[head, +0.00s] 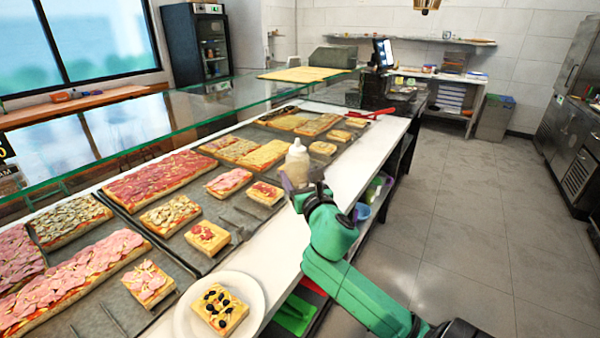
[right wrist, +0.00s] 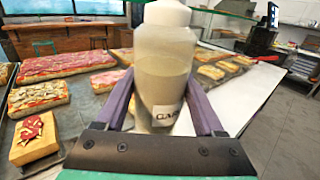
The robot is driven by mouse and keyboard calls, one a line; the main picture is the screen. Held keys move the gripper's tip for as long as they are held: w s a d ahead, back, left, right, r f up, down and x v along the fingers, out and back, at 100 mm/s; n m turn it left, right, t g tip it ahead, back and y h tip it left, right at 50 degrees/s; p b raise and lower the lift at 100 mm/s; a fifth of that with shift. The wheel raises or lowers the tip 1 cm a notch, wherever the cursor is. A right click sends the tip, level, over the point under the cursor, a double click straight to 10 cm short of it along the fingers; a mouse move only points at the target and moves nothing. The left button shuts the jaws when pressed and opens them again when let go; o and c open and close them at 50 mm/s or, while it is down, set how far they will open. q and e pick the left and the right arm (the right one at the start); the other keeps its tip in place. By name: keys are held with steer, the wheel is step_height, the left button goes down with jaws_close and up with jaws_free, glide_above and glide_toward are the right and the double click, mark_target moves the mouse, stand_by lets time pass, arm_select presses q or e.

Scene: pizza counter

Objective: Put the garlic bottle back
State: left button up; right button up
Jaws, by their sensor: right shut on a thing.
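The garlic bottle (head: 297,160) is a clear squeeze bottle with a white top and pale contents. In the right wrist view the bottle (right wrist: 165,75) stands upright between the two purple fingers, with part of a dark-lettered label showing. My right gripper (head: 302,183) is shut on it, above the counter's white edge beside the pizza trays. In the right wrist view the gripper (right wrist: 165,115) has a finger on each side of the bottle. The bottle's base is hidden behind the gripper. My left gripper is in neither view.
Trays of pizza (head: 160,178) fill the counter under a glass shelf (head: 200,125). A white plate (head: 258,291) with an olive slice is at the near end. Red-handled tongs (head: 372,113) lie farther along. Bowls (head: 362,211) sit on a shelf below. The floor (head: 480,230) at right is clear.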

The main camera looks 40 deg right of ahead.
step_height(320, 180, down, 12)
steer(key=b, duration=0.3)
steer(key=shift+d+f, duration=0.1)
steer(key=shift+f, duration=0.45)
steer(key=shift+w, duration=0.1)
